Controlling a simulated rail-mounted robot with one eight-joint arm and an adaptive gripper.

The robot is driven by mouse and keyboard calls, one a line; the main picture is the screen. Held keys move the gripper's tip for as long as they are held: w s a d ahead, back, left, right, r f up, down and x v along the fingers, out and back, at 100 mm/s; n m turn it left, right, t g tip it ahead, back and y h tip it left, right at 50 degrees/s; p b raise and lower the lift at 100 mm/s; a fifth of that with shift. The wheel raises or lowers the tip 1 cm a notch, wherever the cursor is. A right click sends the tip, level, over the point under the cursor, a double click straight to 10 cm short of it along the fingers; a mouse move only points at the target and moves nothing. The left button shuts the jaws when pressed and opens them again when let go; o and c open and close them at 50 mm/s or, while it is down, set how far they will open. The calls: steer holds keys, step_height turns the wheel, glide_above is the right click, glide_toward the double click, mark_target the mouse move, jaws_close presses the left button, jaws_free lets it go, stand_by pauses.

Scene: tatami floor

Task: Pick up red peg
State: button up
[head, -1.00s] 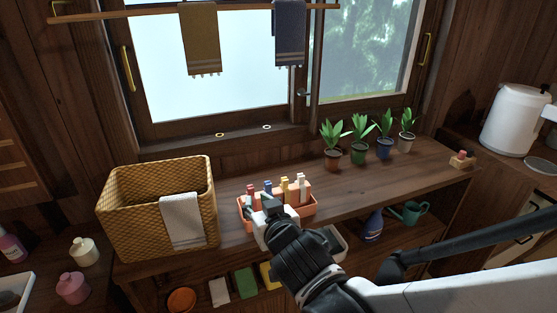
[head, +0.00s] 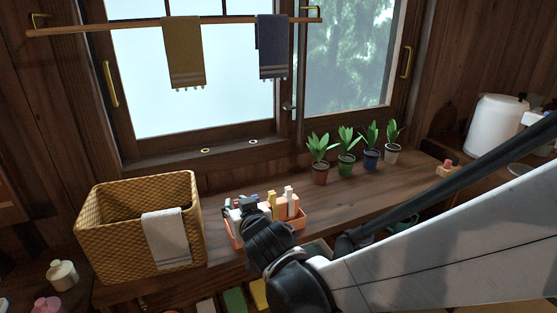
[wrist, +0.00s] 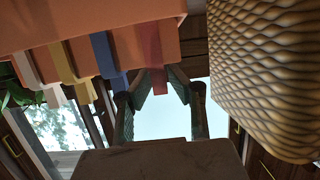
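The orange peg holder (head: 297,228) stands on the wooden counter, with a yellow peg (head: 272,203) and a white-topped peg (head: 289,194) showing. My gripper (head: 240,208) is over the holder's left end, hiding the red peg in the head view. In the wrist view, the red peg (wrist: 150,58) hangs down in the picture from the holder (wrist: 95,18). Its end lies at the gap between the fingertips of my open gripper (wrist: 160,88). I cannot tell whether a finger touches it. The blue peg (wrist: 108,58) is beside it to the left, then the yellow peg (wrist: 70,62).
A wicker basket (head: 112,245) with a white cloth (head: 165,240) stands close left of the holder; it also fills the wrist view's right side (wrist: 270,75). Several potted plants, one in a green pot (head: 346,166), line the counter's back right. Between them the counter is fairly clear.

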jaws_close()
